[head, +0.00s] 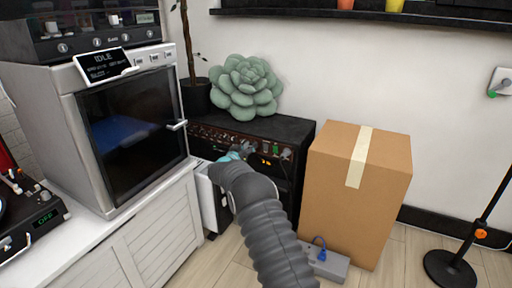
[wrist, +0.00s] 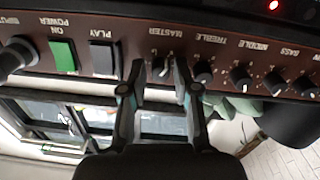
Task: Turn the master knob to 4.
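The amplifier (head: 285,130) is a black box with a brown control panel, beside the white cabinet in the head view. In the wrist view its panel (wrist: 215,45) appears upside down. The master knob (wrist: 161,68) is small and dark with a pale pointer, below the label MASTER. My gripper (wrist: 159,68) is open, with one fingertip on each side of the master knob. The right finger looks very close to the knob; a small gap shows at the left one. I cannot tell contact. In the head view my gripper (head: 235,152) is at the panel, which hides the knob.
The treble knob (wrist: 203,72) and middle knob (wrist: 240,77) are close to the right finger. A dark play switch (wrist: 101,58) and green power switch (wrist: 64,57) lie left. A cardboard box (head: 355,190) stands right of the amplifier; a succulent (head: 245,88) sits on top.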

